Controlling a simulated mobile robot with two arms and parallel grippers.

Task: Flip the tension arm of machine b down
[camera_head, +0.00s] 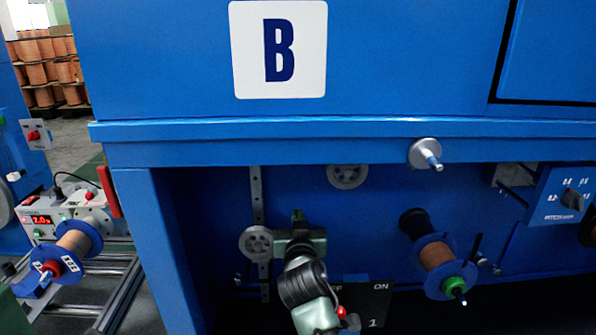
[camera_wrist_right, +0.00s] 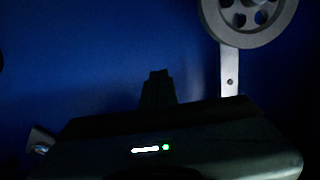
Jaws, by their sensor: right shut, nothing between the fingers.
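Machine B is the blue cabinet under the white "B" sign (camera_head: 278,50). In its recess, a grey perforated metal strip (camera_head: 257,193) runs upright, with a grey pulley wheel (camera_head: 256,244) partway down it. In the right wrist view the pulley (camera_wrist_right: 230,27) is at the upper right with a grey strip (camera_wrist_right: 229,72) attached below it. My right gripper (camera_head: 298,215) is close beside the pulley, to its right in the head view. Its fingers (camera_wrist_right: 158,76) are together and empty, apart from the strip in the wrist view. My left gripper is not in view.
Another pulley (camera_head: 347,176) sits higher under the ledge. A copper wire spool (camera_head: 436,256) sticks out to the right, and a metal peg (camera_head: 426,153) above it. An ON switch panel (camera_head: 376,300) is low behind my arm. Another spool (camera_head: 72,245) is at the left.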

